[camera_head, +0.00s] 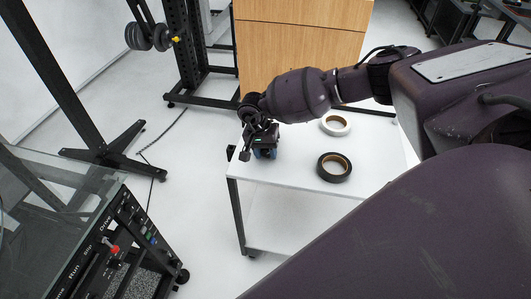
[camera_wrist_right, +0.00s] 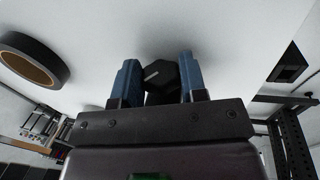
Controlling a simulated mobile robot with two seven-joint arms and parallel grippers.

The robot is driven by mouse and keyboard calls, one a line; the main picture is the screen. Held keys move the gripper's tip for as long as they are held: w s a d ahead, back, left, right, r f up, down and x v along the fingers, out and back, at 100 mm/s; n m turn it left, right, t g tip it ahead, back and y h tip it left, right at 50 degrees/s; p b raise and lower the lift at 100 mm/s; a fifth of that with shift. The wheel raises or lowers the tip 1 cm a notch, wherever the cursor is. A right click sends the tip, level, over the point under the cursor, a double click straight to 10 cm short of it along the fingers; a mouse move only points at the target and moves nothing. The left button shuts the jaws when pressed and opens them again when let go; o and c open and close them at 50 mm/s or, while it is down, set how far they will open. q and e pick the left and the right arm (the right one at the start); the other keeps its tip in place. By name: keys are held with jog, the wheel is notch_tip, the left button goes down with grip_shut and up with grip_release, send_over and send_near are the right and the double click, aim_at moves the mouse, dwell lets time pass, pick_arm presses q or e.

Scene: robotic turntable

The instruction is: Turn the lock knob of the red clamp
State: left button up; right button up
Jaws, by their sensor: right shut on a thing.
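My right gripper (camera_head: 264,152) points down at the left end of the white table, its blue fingers low over the top. In the right wrist view, its two blue fingers (camera_wrist_right: 157,72) stand on either side of a dark hexagonal-ended weight (camera_wrist_right: 160,76) and are shut on it. In the head view, a dark end of what looks like this weight (camera_head: 244,155) sticks out left of the fingers. Whether it touches the table is unclear. No red clamp or lock knob can be made out. My left gripper is not in view.
The white table (camera_head: 290,172) carries a black tape roll (camera_head: 334,167) and a white tape roll (camera_head: 335,125), right of the gripper. A control box (camera_head: 125,232) with a red switch (camera_head: 115,249) stands lower left. A black rack (camera_head: 187,55) holds weight plates (camera_head: 148,37).

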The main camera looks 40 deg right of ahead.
jog(key=shift+a+g+h, duration=0.1)
jog(key=shift+g+h, duration=0.3)
jog(key=shift+g, duration=0.1)
jog(key=o, duration=0.9)
jog(key=shift+o, duration=0.2)
jog(key=v, duration=1)
jog(key=shift+r, duration=0.35)
jog(key=shift+w, duration=0.1)
